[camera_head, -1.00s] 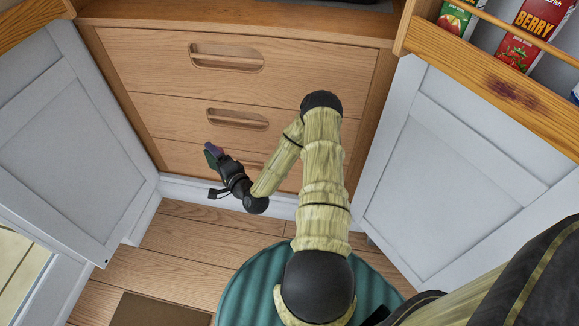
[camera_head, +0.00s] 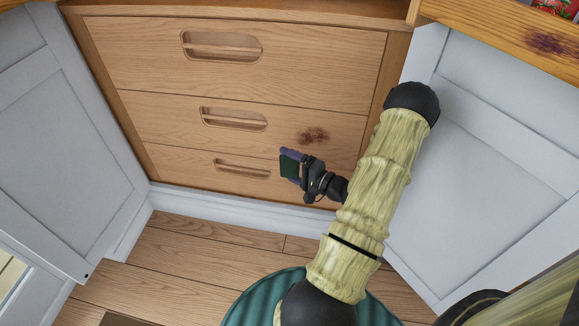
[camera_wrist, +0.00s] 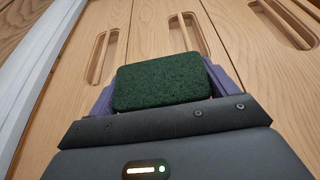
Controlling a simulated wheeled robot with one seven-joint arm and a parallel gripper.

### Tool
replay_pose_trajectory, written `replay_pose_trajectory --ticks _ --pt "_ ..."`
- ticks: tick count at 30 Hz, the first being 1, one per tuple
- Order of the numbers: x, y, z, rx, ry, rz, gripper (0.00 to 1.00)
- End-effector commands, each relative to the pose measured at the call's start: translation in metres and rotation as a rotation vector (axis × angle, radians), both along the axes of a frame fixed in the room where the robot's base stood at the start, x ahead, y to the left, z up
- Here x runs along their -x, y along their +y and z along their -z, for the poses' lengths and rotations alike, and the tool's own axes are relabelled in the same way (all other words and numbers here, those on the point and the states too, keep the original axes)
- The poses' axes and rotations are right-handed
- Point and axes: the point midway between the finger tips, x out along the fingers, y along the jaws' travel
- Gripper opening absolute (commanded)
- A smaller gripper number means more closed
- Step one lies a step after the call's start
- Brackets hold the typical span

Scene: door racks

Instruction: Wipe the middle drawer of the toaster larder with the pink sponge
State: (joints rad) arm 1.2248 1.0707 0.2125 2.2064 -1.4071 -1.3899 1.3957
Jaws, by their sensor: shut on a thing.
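The middle drawer (camera_head: 165,117) of the wooden cabinet is shut. A dark reddish-brown stain (camera_head: 313,135) lies on its front, right of its recessed handle. My gripper (camera_head: 291,164) is just below and left of the stain, in front of the drawer fronts. Its purple fingers are shut on a sponge (camera_head: 289,167) that shows a dark green face; no pink shows. In the wrist view the sponge (camera_wrist: 160,82) sits between both fingers with drawer fronts behind it. I cannot tell whether it touches wood.
The top drawer (camera_head: 130,55) and bottom drawer (camera_head: 190,165) are also shut. Pale grey doors stand open at left (camera_head: 60,140) and right (camera_head: 490,170). A wooden door rack (camera_head: 480,30) at upper right carries another dark stain.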

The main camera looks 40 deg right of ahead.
Motion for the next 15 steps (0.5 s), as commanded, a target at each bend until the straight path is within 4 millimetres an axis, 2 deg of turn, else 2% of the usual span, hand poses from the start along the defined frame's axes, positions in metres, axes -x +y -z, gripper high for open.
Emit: replay_pose_trajectory --ticks 8,15 --pt "-0.006 -0.006 0.002 0.002 -0.001 0.0 0.44" --pt "-0.02 -0.023 0.003 0.005 -0.002 0.0 0.44"
